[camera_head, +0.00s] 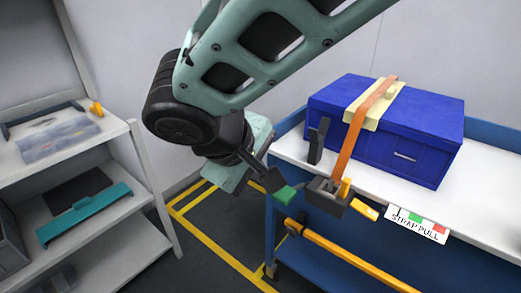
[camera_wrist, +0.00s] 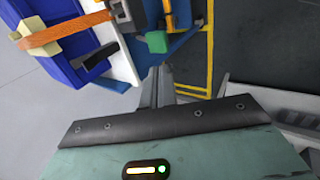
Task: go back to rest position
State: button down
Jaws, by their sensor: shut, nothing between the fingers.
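My gripper (camera_head: 272,180) is shut and empty in the head view, pointing down and right at the left end of the blue cart (camera_head: 400,255). In the wrist view its fingers (camera_wrist: 160,85) are together with nothing between them. A small green block (camera_head: 285,195) shows just beyond the fingertips; it also shows in the wrist view (camera_wrist: 157,42). I cannot tell whether they touch. A blue case (camera_head: 400,150) stands on the cart, with an orange strap (camera_head: 362,125) over a cream pad (camera_head: 385,107). The strap runs down to a dark buckle (camera_head: 325,197) at the cart's front edge.
A "STRAP PULL" label (camera_head: 417,225) is on the cart's front edge, above a yellow bar (camera_head: 345,257). Grey shelving (camera_head: 100,222) stands at left. Yellow-lined floor (camera_head: 215,235) lies open between shelving and cart.

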dwell(0.3)
jog(key=s+d+f+m+g+y, duration=0.3)
jog(key=s+d+g+y, duration=0.2)
jog(key=s+d, duration=1)
notch_tip(320, 180, up, 15)
jog(key=p, duration=1.5)
jog(key=shift+a+r+p, duration=0.15)
jog(key=shift+a+p, duration=0.1)
jog(key=shift+p, duration=0.15)
jog(key=w+a+f+n+b, duration=0.1)
jog(key=w+a+f, duration=0.2)
jog(key=w, duration=0.7)
jog(key=w+a+f+n+h+b, duration=0.1)
jog(key=w+a+f+n+b, duration=0.1)
jog(key=w+a, duration=0.4)
jog(key=w+f, duration=0.1)
jog(key=w, duration=0.4)
jog(key=shift+w+f, duration=0.15)
jog(key=shift+w, duration=0.15)
